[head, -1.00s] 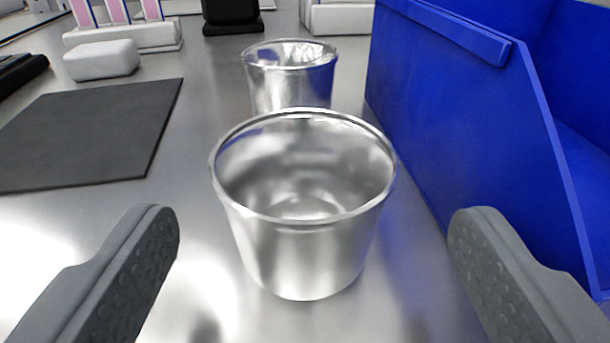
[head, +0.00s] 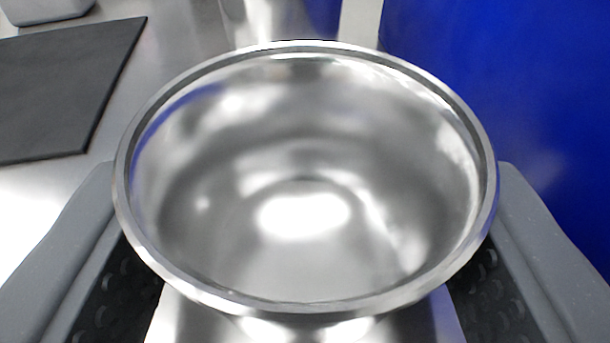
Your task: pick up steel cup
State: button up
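The steel cup (head: 300,165), shiny and open-topped, fills the middle of the head view, upright, with its empty inside seen from above. My gripper (head: 305,240) has one grey finger on each side of it. The fingers are wide apart, about as far as before, so it looks open around the cup. The rim hides the front parts of both fingers, so I cannot tell whether the pads touch the cup's wall.
A second metal cup (head: 262,22) stands just behind, mostly hidden by the rim. A blue bin (head: 540,110) is close on the right. A dark mat (head: 65,85) lies on the metal surface to the left, with a pale block (head: 45,8) behind it.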

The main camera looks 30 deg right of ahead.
aim_at(304, 252)
jog(key=shift+r, duration=0.1)
jog(key=shift+r+p, duration=0.3)
jog(key=shift+r, duration=0.25)
notch_tip(304, 252, up, 3)
jog(key=shift+f+p, duration=0.2)
jog(key=shift+p, duration=0.35)
jog(key=a+f+v, duration=0.1)
jog(key=v, duration=1.5)
jog(key=shift+w+f, duration=0.2)
jog(key=shift+f, duration=0.05)
jog(key=shift+a, duration=0.1)
